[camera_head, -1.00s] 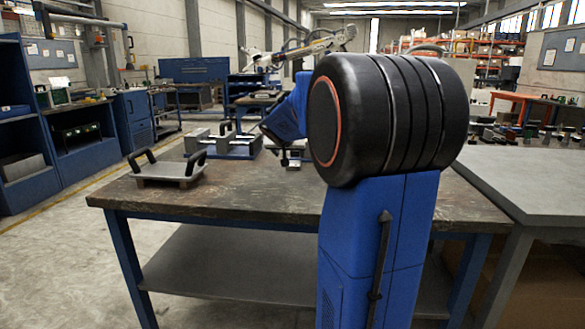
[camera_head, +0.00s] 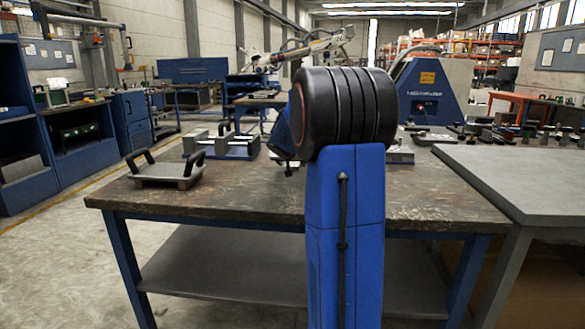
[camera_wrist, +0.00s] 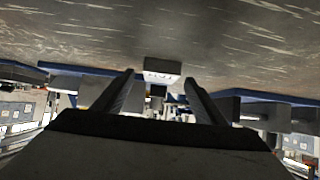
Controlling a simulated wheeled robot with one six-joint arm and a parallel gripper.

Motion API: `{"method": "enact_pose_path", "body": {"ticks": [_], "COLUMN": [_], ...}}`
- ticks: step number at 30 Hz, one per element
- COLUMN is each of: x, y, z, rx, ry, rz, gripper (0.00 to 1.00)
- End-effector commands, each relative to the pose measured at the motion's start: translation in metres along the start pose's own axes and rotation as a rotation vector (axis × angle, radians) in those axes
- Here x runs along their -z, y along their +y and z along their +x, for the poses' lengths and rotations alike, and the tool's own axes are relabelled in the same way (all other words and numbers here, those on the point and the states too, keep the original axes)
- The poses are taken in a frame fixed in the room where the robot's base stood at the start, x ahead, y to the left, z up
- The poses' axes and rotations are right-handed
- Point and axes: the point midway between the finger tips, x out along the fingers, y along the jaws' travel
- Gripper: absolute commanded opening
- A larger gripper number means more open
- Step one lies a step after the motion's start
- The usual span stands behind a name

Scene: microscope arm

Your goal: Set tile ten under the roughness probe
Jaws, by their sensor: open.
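My gripper (camera_wrist: 159,78) shows in the wrist view with its two dark fingers spread apart. In that view a small pale block (camera_wrist: 163,70) with dark marks on its face appears between the fingertips, apart from them. I cannot read the marks or tell whether it is tile ten. I cannot pick out the roughness probe for certain in either view.
A grey tray with two black handles (camera_head: 166,174) lies on the worktable's (camera_head: 240,207) left side. A blue-based fixture (camera_head: 222,146) stands behind it. A blue machine (camera_head: 428,90) stands at the back right. A grey side table (camera_head: 520,185) adjoins on the right.

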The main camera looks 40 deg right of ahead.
Motion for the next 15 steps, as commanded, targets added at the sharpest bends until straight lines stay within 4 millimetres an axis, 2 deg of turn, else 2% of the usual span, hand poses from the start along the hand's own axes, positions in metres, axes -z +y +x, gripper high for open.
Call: {"method": "enact_pose_path", "body": {"ticks": [4, 11, 13, 15], "x": [0.000, 0.001, 0.001, 0.001], "y": [0.000, 0.000, 0.000, 0.000], "z": [0.016, 0.018, 0.018, 0.018], "rx": [-0.001, 0.000, 0.000, 0.000], "ry": [0.000, 0.001, 0.001, 0.001], "rz": [-0.001, 0.000, 0.000, 0.000], "gripper": [0.65, 0.65, 0.53, 0.36]}}
